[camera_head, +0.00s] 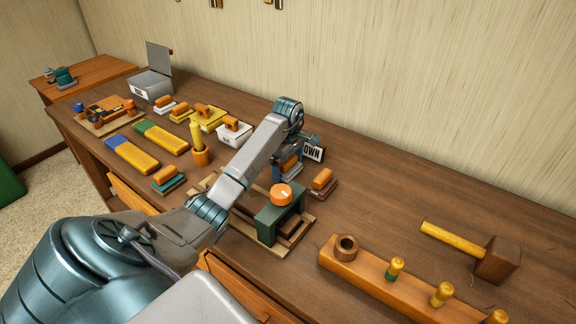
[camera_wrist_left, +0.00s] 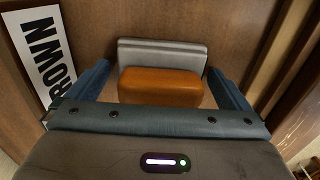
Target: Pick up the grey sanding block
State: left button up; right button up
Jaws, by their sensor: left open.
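The grey sanding block (camera_head: 291,176) has a grey base and an orange-brown handle. In the head view my left arm partly hides it. In the left wrist view the grey sanding block (camera_wrist_left: 165,52) lies straight ahead, with its handle (camera_wrist_left: 160,86) between the fingers. My left gripper (camera_head: 287,164) is open around the block, one blue finger on each side of the handle; the left wrist view also shows this gripper (camera_wrist_left: 158,76). I cannot tell whether the fingers touch it. My right gripper is not in view.
A green stand with an orange knob (camera_head: 280,194) is in front. A pegged wooden rail (camera_head: 365,270) and a mallet (camera_head: 497,260) lie right. Several blocks and boxes crowd the left.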

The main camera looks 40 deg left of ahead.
pick_arm(q)
jog(key=c, duration=0.9)
jog(key=shift+c, duration=0.2)
